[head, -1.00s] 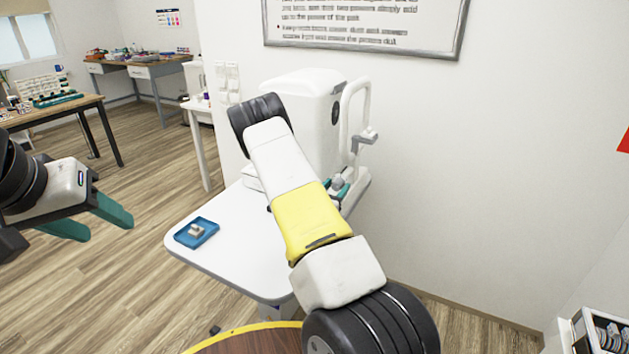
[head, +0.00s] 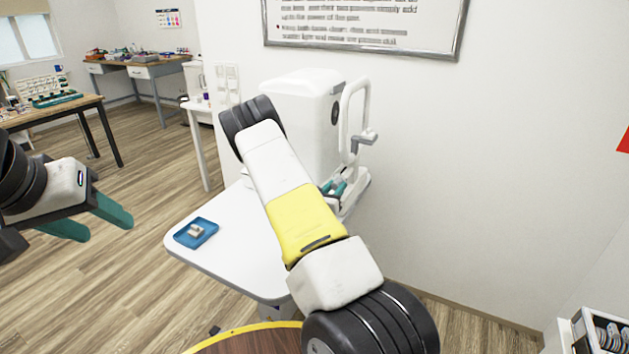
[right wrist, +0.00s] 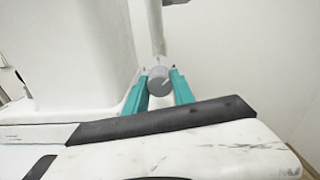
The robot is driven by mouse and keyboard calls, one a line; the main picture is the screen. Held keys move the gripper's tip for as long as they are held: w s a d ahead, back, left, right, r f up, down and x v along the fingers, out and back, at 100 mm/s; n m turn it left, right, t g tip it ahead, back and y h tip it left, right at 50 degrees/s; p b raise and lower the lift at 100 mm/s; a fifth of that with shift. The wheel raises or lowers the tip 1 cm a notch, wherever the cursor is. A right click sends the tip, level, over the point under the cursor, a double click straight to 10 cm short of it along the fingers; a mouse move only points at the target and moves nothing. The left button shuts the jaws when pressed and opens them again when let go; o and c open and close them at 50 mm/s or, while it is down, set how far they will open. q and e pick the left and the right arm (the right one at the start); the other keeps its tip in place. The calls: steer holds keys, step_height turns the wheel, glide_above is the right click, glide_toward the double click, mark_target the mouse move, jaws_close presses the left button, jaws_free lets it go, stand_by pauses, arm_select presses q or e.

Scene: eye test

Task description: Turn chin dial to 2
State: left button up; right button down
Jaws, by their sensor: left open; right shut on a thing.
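The chin dial (right wrist: 159,82) is a round grey knob at the foot of a white upright post in the right wrist view, with a thin mark on its face too small to read. My right gripper (right wrist: 158,88) has its teal fingers on both sides of the dial, shut on it. In the head view my right gripper (head: 334,188) is small and partly hidden behind my right arm, at the base of the white eye-test machine (head: 298,108). My left gripper (head: 108,224) is open and empty over the floor at the left.
The machine stands on a white table (head: 235,255) against the wall, its chin-rest frame (head: 346,115) on the right side. A blue tray (head: 197,233) with a small pale object lies on the table's left part. A wooden desk (head: 50,112) stands far left.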

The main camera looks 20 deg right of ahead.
steer(key=n, duration=1)
steer(key=shift+n, duration=0.4)
steer(key=n, duration=0.4)
steer(key=shift+n, duration=2.8)
steer(key=c, duration=1.1)
jaws_free()
steer(key=shift+o, duration=0.2)
